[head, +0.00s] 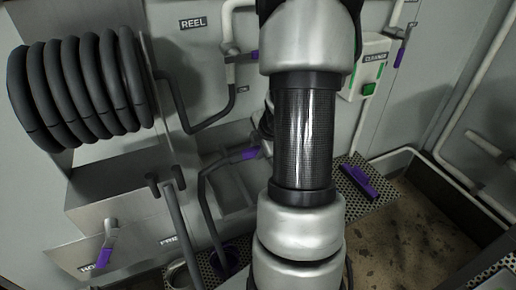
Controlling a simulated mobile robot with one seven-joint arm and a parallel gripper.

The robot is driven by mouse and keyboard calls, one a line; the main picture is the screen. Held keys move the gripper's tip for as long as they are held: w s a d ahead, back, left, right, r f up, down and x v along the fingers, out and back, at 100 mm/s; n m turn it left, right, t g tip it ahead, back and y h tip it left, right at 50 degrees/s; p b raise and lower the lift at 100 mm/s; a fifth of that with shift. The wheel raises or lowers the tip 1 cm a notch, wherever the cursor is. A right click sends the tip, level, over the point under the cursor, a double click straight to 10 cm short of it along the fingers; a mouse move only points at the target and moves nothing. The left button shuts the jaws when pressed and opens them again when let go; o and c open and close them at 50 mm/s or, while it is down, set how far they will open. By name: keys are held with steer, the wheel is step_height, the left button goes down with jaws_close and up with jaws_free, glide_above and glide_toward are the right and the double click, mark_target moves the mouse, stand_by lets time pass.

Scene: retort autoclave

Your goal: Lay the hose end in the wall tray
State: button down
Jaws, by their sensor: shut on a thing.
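The dark hose (208,205) rises from the lower middle and bends right to a purple grip (246,154) near its end. My gripper (265,149) is mostly hidden behind my own arm; only a sliver shows beside the purple grip, and it is shut on the hose end. The fingertips and the tip of the hose are hidden. A grey tray-like box (236,196) on the back wall lies below and behind the held hose; I take it as the wall tray. The hose end appears above it, but the gap cannot be judged.
A reel of thick dark hose (80,88) hangs at left above a steel cabinet with a purple-handled lever (104,250). A purple brush (358,182) lies on a perforated shelf (382,193). A control box (364,68) hangs above it.

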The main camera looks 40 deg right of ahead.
steer(key=shift+f+b, duration=2.85)
steer(key=shift+f, duration=0.5)
steer(key=shift+f, duration=0.3)
steer(key=c, duration=1.4)
jaws_free()
steer(key=shift+o, duration=0.2)
steer(key=p+v, duration=0.9)
steer(key=v, duration=0.8)
steer(key=shift+r+p, duration=0.2)
steer(key=shift+p, duration=0.15)
